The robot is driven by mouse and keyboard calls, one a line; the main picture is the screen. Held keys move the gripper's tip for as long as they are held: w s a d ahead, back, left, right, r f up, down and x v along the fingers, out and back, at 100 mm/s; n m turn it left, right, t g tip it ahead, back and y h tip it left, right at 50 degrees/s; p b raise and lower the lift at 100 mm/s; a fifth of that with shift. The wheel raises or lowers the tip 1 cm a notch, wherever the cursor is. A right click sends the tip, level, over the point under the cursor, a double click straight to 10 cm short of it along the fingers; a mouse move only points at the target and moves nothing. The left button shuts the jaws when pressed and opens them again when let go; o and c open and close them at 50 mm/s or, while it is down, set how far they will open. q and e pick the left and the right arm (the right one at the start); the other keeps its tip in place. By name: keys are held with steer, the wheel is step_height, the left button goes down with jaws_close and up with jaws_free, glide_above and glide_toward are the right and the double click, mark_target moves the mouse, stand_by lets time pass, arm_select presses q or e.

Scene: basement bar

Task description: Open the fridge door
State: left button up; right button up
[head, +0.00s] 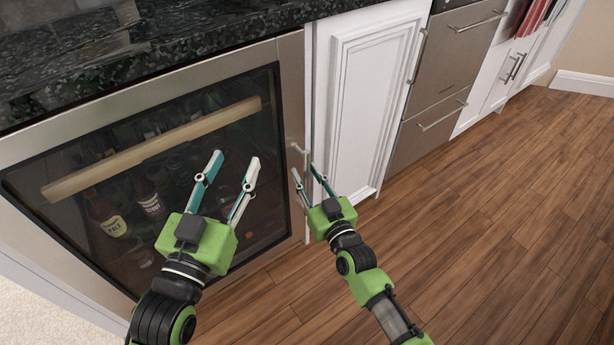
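The fridge (290,90) is a built-in unit under the counter with a steel-framed dark glass door, and the door looks shut. A short metal handle (299,150) is on the right side of the door frame. My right gripper (304,168) is at the handle, with its fingers apart and the handle's lower part seeming to lie between them. I cannot tell whether they touch it. My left gripper (236,157) is open and empty in front of the glass, left of the handle.
Bottles (108,215) and a pale wooden shelf front (155,150) show behind the glass. A dark stone counter (210,35) overhangs the fridge. A white cabinet (365,90) and steel drawers (450,60) stand to the right. The wooden floor (480,220) is clear.

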jaws_close()
